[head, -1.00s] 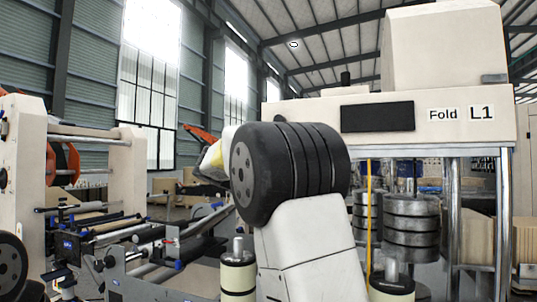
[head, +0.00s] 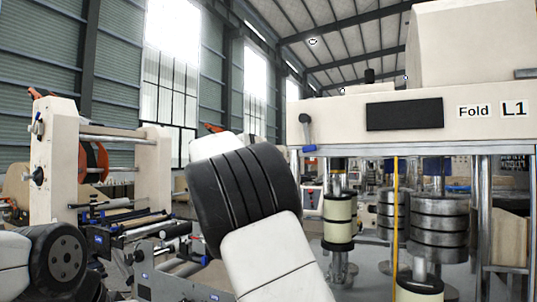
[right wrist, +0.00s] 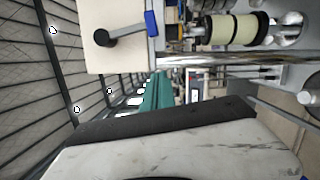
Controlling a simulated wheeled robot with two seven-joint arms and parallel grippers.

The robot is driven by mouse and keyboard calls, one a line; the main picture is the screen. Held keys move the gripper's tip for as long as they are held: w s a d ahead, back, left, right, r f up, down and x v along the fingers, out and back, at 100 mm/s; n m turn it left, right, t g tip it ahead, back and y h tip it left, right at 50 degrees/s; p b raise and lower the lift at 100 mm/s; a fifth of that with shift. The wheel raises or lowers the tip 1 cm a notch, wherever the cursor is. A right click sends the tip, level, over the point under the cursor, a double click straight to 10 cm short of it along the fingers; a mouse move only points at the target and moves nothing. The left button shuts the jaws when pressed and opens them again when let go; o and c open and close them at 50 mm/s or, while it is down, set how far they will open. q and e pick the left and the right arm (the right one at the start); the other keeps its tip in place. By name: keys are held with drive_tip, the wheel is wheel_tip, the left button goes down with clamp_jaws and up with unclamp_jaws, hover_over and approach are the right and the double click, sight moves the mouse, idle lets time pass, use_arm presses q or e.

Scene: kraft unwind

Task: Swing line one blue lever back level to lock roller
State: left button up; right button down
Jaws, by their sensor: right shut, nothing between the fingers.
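The line one lever (head: 306,128) is on the left end of the cream Fold L1 machine beam. A cream roller with black bands (head: 338,209) stands upright under the beam. My right gripper (right wrist: 165,122) fills the bottom of its wrist view, shut and empty, apart from the lever. In the head view my right arm hides it. My left gripper is out of view.
The Fold L1 beam (head: 340,118) stands on shiny metal posts, with stacked grey metal rollers (head: 438,225) and a yellow vertical strip (head: 395,200) beneath. A cream unwind frame (head: 152,165) with bars stands at the left.

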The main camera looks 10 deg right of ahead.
sight(307, 133)
drive_tip(key=w+d, duration=0.1)
drive_tip(key=d, duration=0.1)
drive_tip(key=w+d, duration=0.1)
drive_tip(key=d, duration=0.2)
drive_tip(key=w+d+r, duration=0.1)
drive_tip(key=w+d, duration=0.1)
drive_tip(key=d, duration=0.1)
drive_tip(key=shift+s+d, duration=0.4)
drive_tip(key=shift+d, duration=0.3)
